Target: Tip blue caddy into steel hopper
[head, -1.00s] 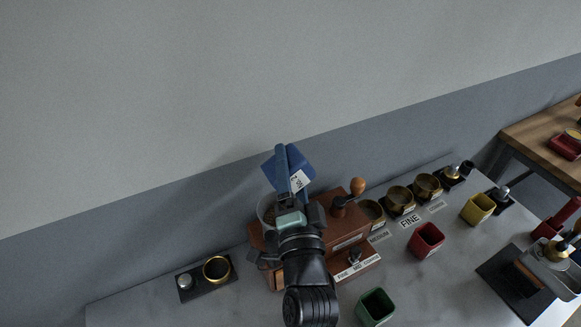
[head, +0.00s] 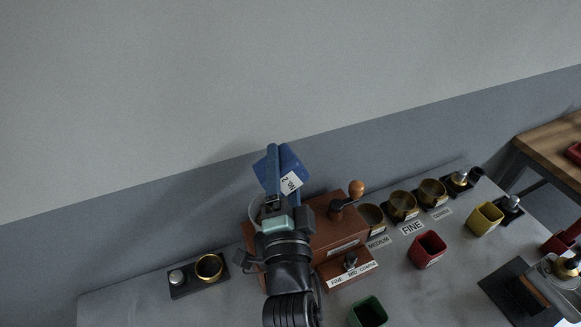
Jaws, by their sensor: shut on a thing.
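The blue caddy (head: 290,165), with a white label reading "No. 2", is held up over the left part of the brown grinder (head: 333,226). It looks tilted; its mouth and contents are not visible. My gripper (head: 275,203) is shut on the caddy from the near side. The hopper (head: 255,213) shows only as a pale rounded rim at the grinder's left, mostly hidden behind my gripper and arm. I cannot tell whether anything is falling into it.
The grinder's wooden-knobbed crank (head: 355,190) stands just right of the caddy. Brass cups (head: 402,205) line the back. Red (head: 427,249), yellow (head: 485,217) and green (head: 368,312) caddies stand right and in front. A black scale with a brass cup (head: 209,267) lies left.

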